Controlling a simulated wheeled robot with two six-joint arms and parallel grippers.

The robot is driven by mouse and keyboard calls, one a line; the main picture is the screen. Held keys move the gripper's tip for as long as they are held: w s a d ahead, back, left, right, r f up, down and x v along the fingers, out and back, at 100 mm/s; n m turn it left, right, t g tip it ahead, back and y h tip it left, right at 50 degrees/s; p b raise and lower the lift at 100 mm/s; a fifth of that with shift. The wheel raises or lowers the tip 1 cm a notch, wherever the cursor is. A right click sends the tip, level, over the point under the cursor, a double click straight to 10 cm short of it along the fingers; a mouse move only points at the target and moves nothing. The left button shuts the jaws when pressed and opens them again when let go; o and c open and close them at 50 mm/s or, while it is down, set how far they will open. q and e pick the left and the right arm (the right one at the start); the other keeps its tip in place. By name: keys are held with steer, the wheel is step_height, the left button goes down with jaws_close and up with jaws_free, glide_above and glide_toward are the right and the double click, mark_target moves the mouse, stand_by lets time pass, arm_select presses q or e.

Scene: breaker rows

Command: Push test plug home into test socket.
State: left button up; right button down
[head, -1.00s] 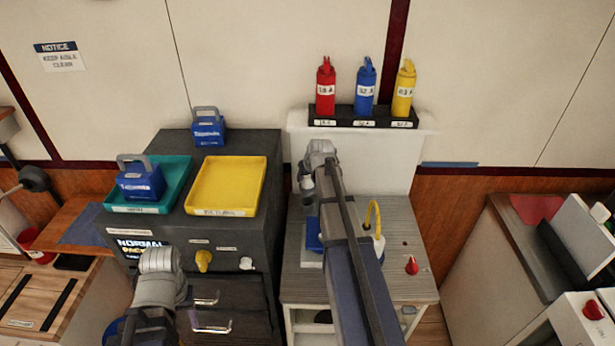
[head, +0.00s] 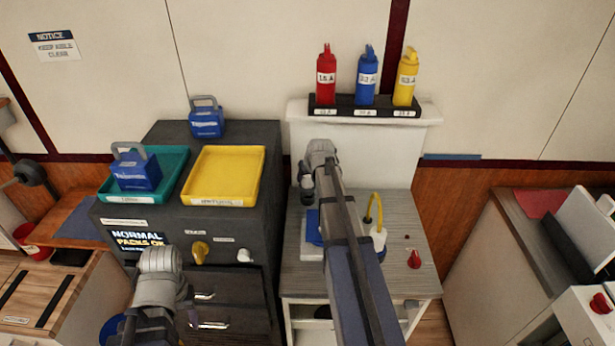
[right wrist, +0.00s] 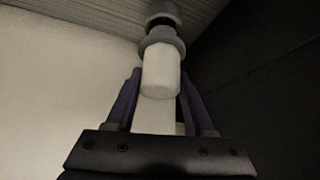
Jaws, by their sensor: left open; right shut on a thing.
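In the right wrist view my right gripper (right wrist: 160,92) is shut on a pale cylindrical piece (right wrist: 161,72), which looks like the test plug. A grey collar and a dark band (right wrist: 163,28) lie past its end. I cannot tell whether it is joined to a socket. In the head view my right forearm (head: 352,265) hides most of the gripper and the held piece. A white body with a yellow loop (head: 378,238) stands on the grey bench, right of that forearm. My left gripper (head: 148,318) is open at lower left, in front of the dark cabinet; its fingers are hard to make out.
A blue part (head: 313,228) shows beside my right forearm on the bench (head: 405,215). A red knob (head: 414,259) is at right. The dark cabinet (head: 262,200) carries a teal tray (head: 178,178) and a yellow tray (head: 222,200). Several coloured bottles stand on a rack (head: 365,108) behind.

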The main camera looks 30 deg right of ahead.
mark_target(307, 184)
steer(key=shift+f+b, duration=1.85)
steer(key=shift+b, duration=0.05)
stand_by(0.4)
steer(key=shift+c, duration=1)
jaws_free()
steer(key=shift+r, duration=0.1)
steer(key=p+v, duration=0.6)
steer(key=v, duration=0.1)
steer(key=shift+s+r+p, duration=0.25)
steer(key=shift+r+p, duration=0.05)
steer(key=shift+p, duration=0.05)
